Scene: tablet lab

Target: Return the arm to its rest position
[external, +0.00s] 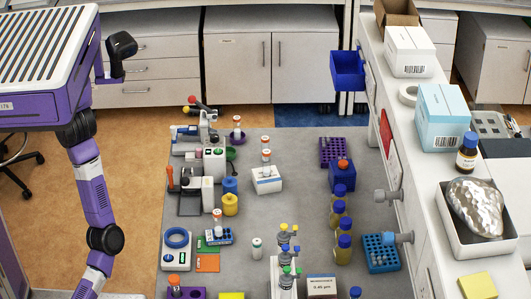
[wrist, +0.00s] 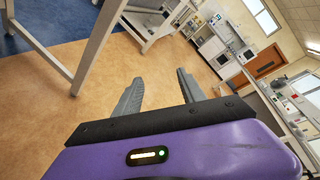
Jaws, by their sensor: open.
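My gripper (wrist: 160,95) shows in the wrist view with its two grey fingers spread apart. Nothing is between the fingers, only the orange-brown floor (wrist: 95,65) beyond them. In the external view my purple arm (external: 93,190) hangs down at the left, to the left of the grey lab table (external: 330,270). Its lower end runs out of the bottom of the picture, so the gripper is hidden there. The wrist view is tilted and shows the room, with no table items close to the fingers.
The table carries several bottles, racks and instruments, including a purple rack (external: 333,152) and a blue rack (external: 381,254). A white counter (external: 410,165) with boxes runs along the right. A table leg (wrist: 98,48) stands left of the fingers in the wrist view. Open floor (external: 135,140) lies between arm and table.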

